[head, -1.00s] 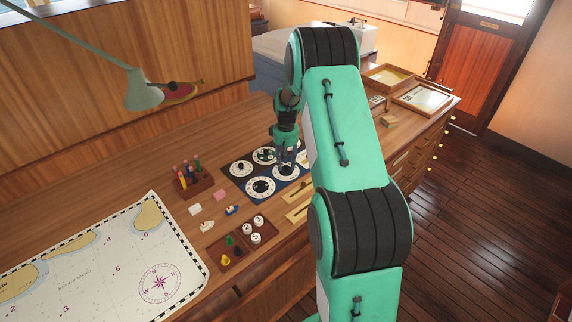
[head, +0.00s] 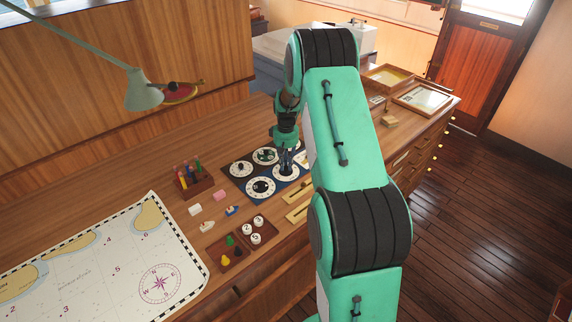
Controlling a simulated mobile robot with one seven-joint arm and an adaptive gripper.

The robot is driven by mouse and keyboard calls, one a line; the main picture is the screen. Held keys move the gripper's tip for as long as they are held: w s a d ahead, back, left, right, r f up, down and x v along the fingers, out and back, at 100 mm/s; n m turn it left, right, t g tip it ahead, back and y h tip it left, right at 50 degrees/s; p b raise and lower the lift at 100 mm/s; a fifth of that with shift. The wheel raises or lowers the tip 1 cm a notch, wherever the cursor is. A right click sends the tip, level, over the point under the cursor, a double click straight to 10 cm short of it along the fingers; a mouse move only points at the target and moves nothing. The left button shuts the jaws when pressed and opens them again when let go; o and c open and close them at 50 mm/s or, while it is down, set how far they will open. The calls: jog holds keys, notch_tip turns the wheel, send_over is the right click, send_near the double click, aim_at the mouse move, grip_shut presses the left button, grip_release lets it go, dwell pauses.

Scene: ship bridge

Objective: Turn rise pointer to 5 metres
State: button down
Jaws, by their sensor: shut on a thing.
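A dark panel (head: 236,174) on the desk carries several white dials with dark pointers. The near-left dial (head: 260,188), the far-left dial (head: 240,169) and a far-right dial (head: 264,156) show around my gripper. The dial labels are too small to read, so I cannot tell which is the rise dial.
A rack of coloured pegs (head: 192,180), small coloured blocks (head: 220,195) and a compartment tray (head: 245,250) lie left of and below the panel. A chart (head: 110,265) covers the desk's left. A lamp (head: 143,92) hangs over the back. Brass slots (head: 300,190) lie near the front edge.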

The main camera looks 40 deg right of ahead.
aim_at(286, 166)
jog(key=m, duration=0.3)
jog(key=shift+m, duration=0.3)
jog(key=shift+m+p, duration=0.35)
jog(key=shift+m, duration=1.55)
jog(key=c, duration=1.6)
grip_release()
notch_tip(286, 166, up, 12)
